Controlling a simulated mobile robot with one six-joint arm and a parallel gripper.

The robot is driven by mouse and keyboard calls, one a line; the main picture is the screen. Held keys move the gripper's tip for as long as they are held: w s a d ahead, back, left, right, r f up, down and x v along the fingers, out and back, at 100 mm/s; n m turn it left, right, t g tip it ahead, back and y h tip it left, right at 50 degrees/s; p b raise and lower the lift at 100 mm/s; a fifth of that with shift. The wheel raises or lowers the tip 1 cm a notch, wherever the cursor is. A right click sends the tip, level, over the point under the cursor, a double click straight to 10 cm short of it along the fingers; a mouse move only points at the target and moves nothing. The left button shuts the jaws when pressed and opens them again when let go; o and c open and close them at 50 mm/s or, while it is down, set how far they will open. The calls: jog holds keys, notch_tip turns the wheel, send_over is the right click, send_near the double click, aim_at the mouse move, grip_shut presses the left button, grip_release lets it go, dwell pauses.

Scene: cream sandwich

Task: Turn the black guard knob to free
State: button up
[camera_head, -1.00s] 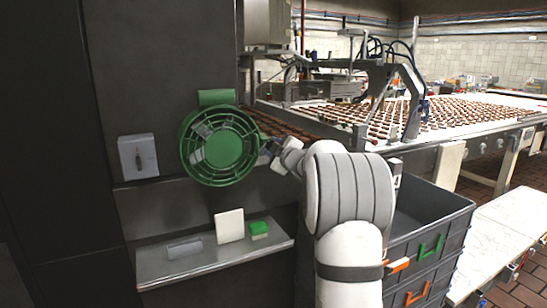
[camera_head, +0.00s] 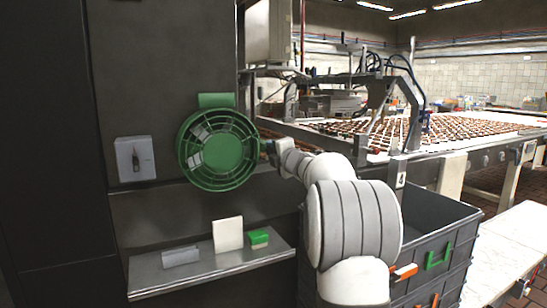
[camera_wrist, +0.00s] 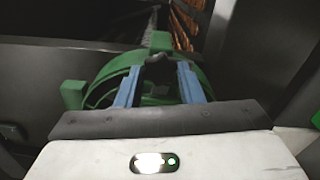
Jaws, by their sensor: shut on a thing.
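The black guard knob (camera_wrist: 157,60) shows in the wrist view at the rim of the round green guard (camera_wrist: 98,80). My gripper (camera_wrist: 156,70) has its two blue fingers on either side of the knob and is shut on it. In the head view the green guard (camera_head: 184,152) is on the dark machine wall, and my gripper (camera_head: 268,150) meets its right edge. The knob is hidden behind my gripper there. I cannot tell the knob's turned position.
A grey switch box (camera_head: 135,158) is on the wall left of the guard. Below, a metal shelf (camera_head: 205,268) holds a white card (camera_head: 228,234), a green block (camera_head: 259,238) and a clear holder (camera_head: 181,256). Grey crates (camera_head: 440,240) and a conveyor (camera_head: 470,148) stand to the right.

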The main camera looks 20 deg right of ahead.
jog(key=shift+f+n, duration=0.15)
jog(key=shift+n, duration=0.25)
jog(key=o, duration=0.7)
jog(key=shift+s, duration=0.1)
jog(key=s, duration=0.7)
jog(key=shift+s+d, duration=0.15)
jog(key=shift+s, duration=0.15)
